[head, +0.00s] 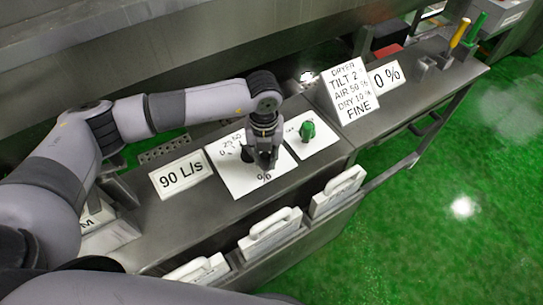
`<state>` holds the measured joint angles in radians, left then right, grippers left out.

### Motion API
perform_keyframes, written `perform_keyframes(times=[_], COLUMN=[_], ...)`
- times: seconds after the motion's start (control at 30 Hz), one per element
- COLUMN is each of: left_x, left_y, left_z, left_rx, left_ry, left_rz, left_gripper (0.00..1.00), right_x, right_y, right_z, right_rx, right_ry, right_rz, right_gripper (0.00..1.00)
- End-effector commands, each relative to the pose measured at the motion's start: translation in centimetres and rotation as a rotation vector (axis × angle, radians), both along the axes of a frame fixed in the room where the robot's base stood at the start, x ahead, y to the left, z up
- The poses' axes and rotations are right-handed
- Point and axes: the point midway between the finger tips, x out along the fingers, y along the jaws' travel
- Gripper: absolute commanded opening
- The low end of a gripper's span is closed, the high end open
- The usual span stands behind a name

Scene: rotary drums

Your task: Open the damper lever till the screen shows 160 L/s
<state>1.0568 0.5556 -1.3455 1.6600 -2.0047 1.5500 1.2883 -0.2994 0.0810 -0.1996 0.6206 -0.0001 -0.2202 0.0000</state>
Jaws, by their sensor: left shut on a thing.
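The screen (181,175) on the panel reads 90 L/s. To its right lies a white dial plate (225,172) with a scale; 0, 25, 50 and a % sign can be made out. My left gripper (264,163) points down over this plate and is shut on the damper lever, which it mostly hides. A small black part (247,153) shows just left of the fingers; I cannot tell whether it is the lever's hub or its handle. My right gripper is not in view.
A green knob (307,131) stands on a second white plate just right of my left gripper. A sign (351,91) and a 0 % screen (384,77) are further right. Yellow (460,33) and green (475,29) handles stand at the far right. White-handled trays (270,229) line the front.

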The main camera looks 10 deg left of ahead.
Motion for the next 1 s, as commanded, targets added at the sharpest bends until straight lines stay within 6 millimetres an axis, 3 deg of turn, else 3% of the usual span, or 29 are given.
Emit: perform_keyframes(times=[0.07, 0.4, 0.43, 0.7, 1.0], left_x=[-0.21, -0.37, -0.36, -0.39, -0.40], left_y=[0.34, 0.41, 0.41, 0.39, 0.38], left_z=[-0.24, 0.10, 0.10, 0.06, 0.11], left_rx=[0.001, 0.000, 0.000, 0.000, 0.000], left_ry=[-0.003, -0.002, -0.002, -0.002, -0.001], left_rz=[-0.046, -0.070, -0.069, -0.068, -0.068], left_gripper=[0.00, 0.00, 0.24, 0.42, 0.42], right_x=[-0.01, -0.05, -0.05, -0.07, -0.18], right_y=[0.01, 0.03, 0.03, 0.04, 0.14], right_z=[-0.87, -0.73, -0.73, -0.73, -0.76], right_rx=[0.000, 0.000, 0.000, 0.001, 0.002], right_ry=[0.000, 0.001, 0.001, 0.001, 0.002], right_rz=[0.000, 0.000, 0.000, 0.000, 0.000], right_gripper=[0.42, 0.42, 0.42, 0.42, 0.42])
